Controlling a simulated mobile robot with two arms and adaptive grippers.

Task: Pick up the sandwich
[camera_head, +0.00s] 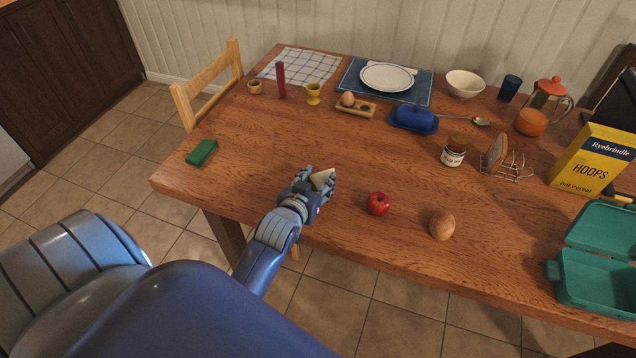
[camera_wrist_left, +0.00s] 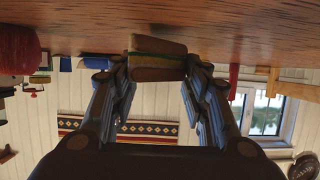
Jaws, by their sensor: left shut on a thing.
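The sandwich (camera_head: 322,179) is a small pale wedge near the table's front edge in the head view. My left gripper (camera_head: 316,186) is shut on it. In the left wrist view the sandwich (camera_wrist_left: 157,58) shows brown bread with a yellow and green filling line, between the two fingertips of the left gripper (camera_wrist_left: 158,68). It is at or close to the table surface; I cannot tell whether it touches. Part of it is hidden by the fingers in the head view. My right gripper is not in view.
A red apple (camera_head: 378,204) and a bread roll (camera_head: 442,225) lie to the right of the gripper. An open green lunch box (camera_head: 597,283) is at the right front. A green sponge-like block (camera_head: 202,153) lies at the left edge. The table (camera_head: 300,135) behind the gripper is clear.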

